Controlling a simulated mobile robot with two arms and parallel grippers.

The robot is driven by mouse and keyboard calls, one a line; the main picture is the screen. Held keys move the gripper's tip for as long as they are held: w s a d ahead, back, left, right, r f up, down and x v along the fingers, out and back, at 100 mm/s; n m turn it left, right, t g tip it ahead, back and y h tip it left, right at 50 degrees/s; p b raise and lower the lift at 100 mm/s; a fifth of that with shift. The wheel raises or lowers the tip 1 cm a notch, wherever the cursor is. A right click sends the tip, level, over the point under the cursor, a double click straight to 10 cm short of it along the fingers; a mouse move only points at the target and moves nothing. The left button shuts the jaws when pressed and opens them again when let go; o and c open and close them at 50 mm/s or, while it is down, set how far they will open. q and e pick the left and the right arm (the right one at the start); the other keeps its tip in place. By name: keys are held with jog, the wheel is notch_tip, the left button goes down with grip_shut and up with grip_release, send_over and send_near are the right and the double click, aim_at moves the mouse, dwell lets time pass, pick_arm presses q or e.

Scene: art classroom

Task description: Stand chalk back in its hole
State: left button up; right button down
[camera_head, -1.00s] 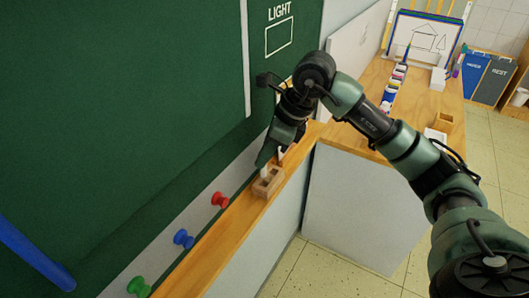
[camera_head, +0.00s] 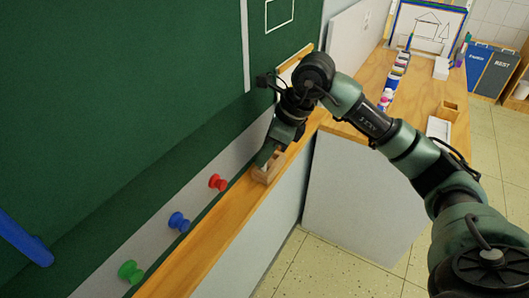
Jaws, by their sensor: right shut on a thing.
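A small wooden block (camera_head: 263,178) sits on the wooden ledge (camera_head: 222,218) below the green chalkboard. My right gripper (camera_head: 264,160) points down right at the block and covers most of its top. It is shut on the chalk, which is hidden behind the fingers. Whether the chalk is in a hole or just above one I cannot tell. My left gripper is not in view.
Red (camera_head: 217,182), blue (camera_head: 179,222) and green (camera_head: 131,271) knobs sit on the grey strip beside the ledge. A blue bar (camera_head: 22,240) lies across the board at left. A wooden counter (camera_head: 376,82) holds paints and a small wooden box (camera_head: 449,111).

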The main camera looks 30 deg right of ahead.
dwell(0.3)
jog(key=c, duration=1.4)
grip_release()
jog(key=shift+o, duration=0.2)
jog(key=shift+o, duration=1.2)
jog(key=p+v, duration=0.3)
jog(key=v, duration=0.4)
jog(key=shift+d, duration=0.1)
